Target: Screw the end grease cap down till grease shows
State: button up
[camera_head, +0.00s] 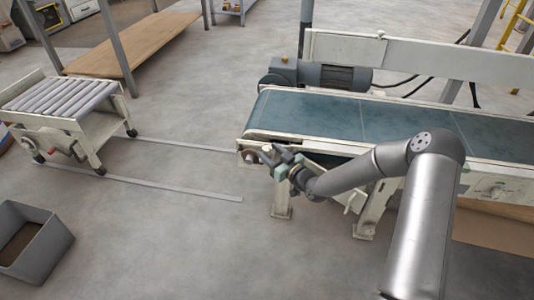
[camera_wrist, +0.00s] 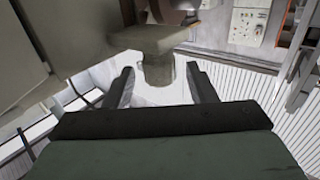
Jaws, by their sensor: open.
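A short grey-green cylindrical stub (camera_wrist: 158,71), which looks like the grease cap, sticks out below a pale block (camera_wrist: 152,38) in the wrist view. My gripper (camera_wrist: 160,77) is open, with one dark finger on each side of the stub. Gaps show between the fingers and the stub, so it does not look gripped. In the head view my gripper (camera_head: 272,155) is at the near left end of the conveyor (camera_head: 360,122). The cap cannot be made out clearly there. No grease can be made out in either view.
The conveyor's pale frame and legs (camera_head: 282,198) stand close around my gripper. A motor (camera_head: 335,77) sits behind the belt. A roller cart (camera_head: 70,115) stands at the left by floor rails (camera_head: 150,183). A grey bin (camera_head: 32,240) is at lower left. Floor between is clear.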

jog(key=shift+x, duration=1.1)
jog(key=c, duration=1)
jog(key=shift+o, duration=0.2)
jog(key=shift+m+t+h, duration=0.3)
jog(key=shift+h, duration=0.1)
jog(key=m+t+h, duration=0.1)
jog(key=m+h, duration=0.1)
jog(key=h, duration=0.1)
jog(key=m+t+h, duration=0.2)
jog(key=h, duration=0.1)
jog(key=shift+s+a+b, duration=0.1)
jog(key=shift+a+b, duration=0.05)
jog(key=shift+b, duration=0.25)
jog(key=m+h, duration=0.3)
jog(key=h, duration=0.1)
jog(key=m+t+h, duration=0.1)
jog(key=m+h, duration=0.2)
jog(key=h, duration=0.1)
jog(key=shift+d+h, duration=0.2)
jog(key=shift+h, duration=0.1)
